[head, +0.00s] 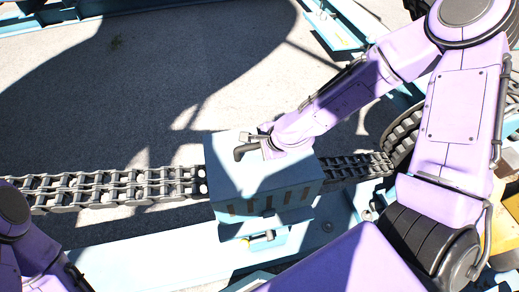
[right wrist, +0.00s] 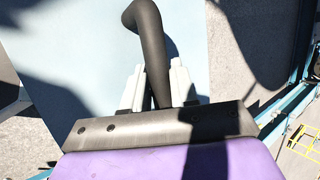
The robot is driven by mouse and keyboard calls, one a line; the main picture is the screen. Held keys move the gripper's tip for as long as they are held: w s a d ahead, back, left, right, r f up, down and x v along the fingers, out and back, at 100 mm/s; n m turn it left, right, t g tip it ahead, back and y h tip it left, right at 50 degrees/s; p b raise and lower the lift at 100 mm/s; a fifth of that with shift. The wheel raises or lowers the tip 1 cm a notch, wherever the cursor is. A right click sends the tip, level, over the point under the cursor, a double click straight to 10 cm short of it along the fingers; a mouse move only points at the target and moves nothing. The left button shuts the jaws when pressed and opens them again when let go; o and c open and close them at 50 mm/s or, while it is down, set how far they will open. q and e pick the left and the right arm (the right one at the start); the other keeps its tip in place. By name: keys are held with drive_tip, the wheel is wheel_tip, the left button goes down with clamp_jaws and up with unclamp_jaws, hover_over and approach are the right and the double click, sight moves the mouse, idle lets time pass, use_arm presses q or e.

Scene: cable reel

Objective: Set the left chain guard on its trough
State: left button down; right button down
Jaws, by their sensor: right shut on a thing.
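The chain guard (head: 238,176) is a light blue box with slots along its front side. In the head view it sits over the chain, right of the middle. A dark bent handle (head: 246,150) stands on its top. My right gripper (head: 262,140) is shut on this handle; in the right wrist view the pale fingers (right wrist: 157,90) close on both sides of the dark handle (right wrist: 150,45). The light blue trough (head: 170,246) runs below the guard; whether the guard touches it is hidden. My left arm shows at the lower left, but its gripper is out of view.
A dark roller chain (head: 110,187) runs from the left edge under the guard, and more chain (head: 350,168) runs on to a sprocket wheel (head: 404,135) at the right. Grey ground (head: 120,80) lies open behind. Blue beams (head: 335,25) cross at the top right.

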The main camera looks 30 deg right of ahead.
sight(261, 157)
wheel_tip(261, 157, down, 5)
drive_tip(key=shift+r+b, duration=0.1)
drive_tip(key=shift+b, duration=0.5)
drive_tip(key=shift+w+f, duration=0.15)
drive_tip(key=shift+f, duration=0.3)
drive_tip(key=shift+f, duration=0.15)
drive_tip(key=shift+f+b, duration=0.35)
drive_tip(key=shift+b, duration=0.1)
drive_tip(key=c, duration=0.9)
unclamp_jaws()
drive_tip(key=shift+r, duration=0.1)
